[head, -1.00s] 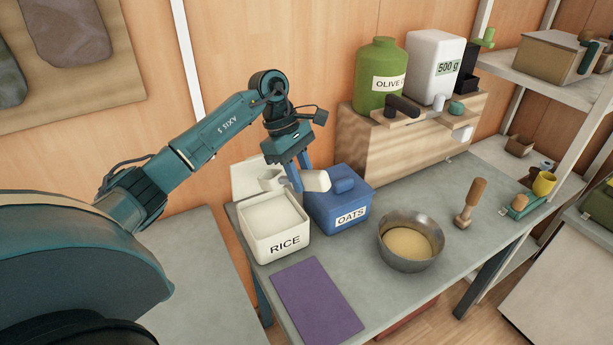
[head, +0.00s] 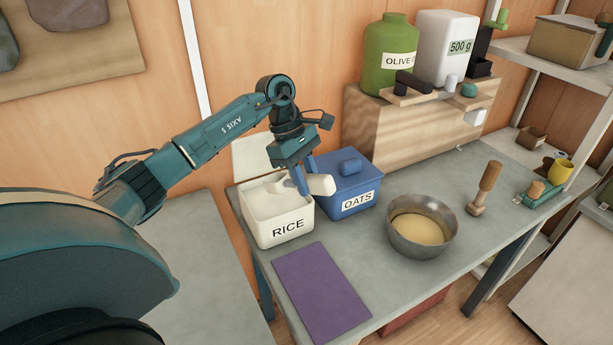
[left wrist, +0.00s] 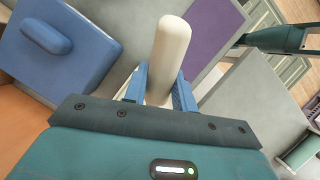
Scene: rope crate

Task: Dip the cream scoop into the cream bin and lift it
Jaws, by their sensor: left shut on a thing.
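The cream bin (head: 289,228), labelled RICE, stands open on the table with pale contents and its lid (head: 252,153) raised behind it. My left gripper (head: 301,186) is over the bin's right part, pointing down, shut on the cream scoop's handle (head: 322,185). The scoop's cup is on the left of the fingers, low at the bin's opening and hard to tell from the pale contents. Whether it touches them cannot be told. My right gripper is out of view.
A blue OATS bin (head: 350,190) with its lid on stands close to the right of the cream bin. A purple mat (head: 316,290) lies in front. A metal bowl (head: 420,235) and a wooden-handled tool (head: 485,190) stand farther right. A wooden stand (head: 400,130) is behind.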

